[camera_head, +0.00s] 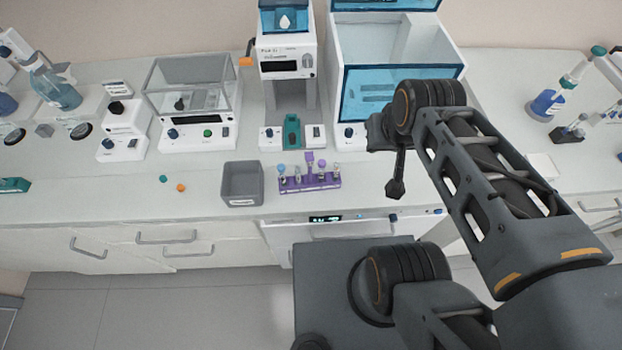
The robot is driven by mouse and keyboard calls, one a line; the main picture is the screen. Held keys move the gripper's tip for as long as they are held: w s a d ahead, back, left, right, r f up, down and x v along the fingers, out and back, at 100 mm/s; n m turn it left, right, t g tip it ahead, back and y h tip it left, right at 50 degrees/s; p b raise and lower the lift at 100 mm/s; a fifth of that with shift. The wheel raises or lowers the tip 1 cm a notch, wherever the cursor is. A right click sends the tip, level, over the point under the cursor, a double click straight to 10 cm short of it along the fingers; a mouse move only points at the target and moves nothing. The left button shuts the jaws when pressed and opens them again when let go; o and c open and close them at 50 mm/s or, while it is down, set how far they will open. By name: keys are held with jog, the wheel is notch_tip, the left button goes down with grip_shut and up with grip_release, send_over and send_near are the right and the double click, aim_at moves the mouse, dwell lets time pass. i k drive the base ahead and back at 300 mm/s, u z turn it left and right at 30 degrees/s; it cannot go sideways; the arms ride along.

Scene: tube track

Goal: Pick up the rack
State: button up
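A purple rack (322,184) stands on the white bench near its front edge, with several tubes standing in it. Their caps are blue, purple and pale. My arm reaches in from the right, and its end, my gripper (395,188), hangs down to the right of the rack. It is apart from the rack, with a clear gap between them. The fingers are small and dark here, and I cannot make out whether they are open or shut. I see nothing held in them.
A grey open bin (242,196) stands just left of the rack. A small teal cap (163,179) and an orange one (181,188) lie farther left. Behind the rack are a teal holder (292,132), a balance (190,135) and a blue-windowed cabinet (355,95).

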aim_at(310, 181)
jog(key=k, duration=1)
jog(key=u, duration=1.85)
jog(key=i, duration=1.15)
jog(key=z, duration=2.1)
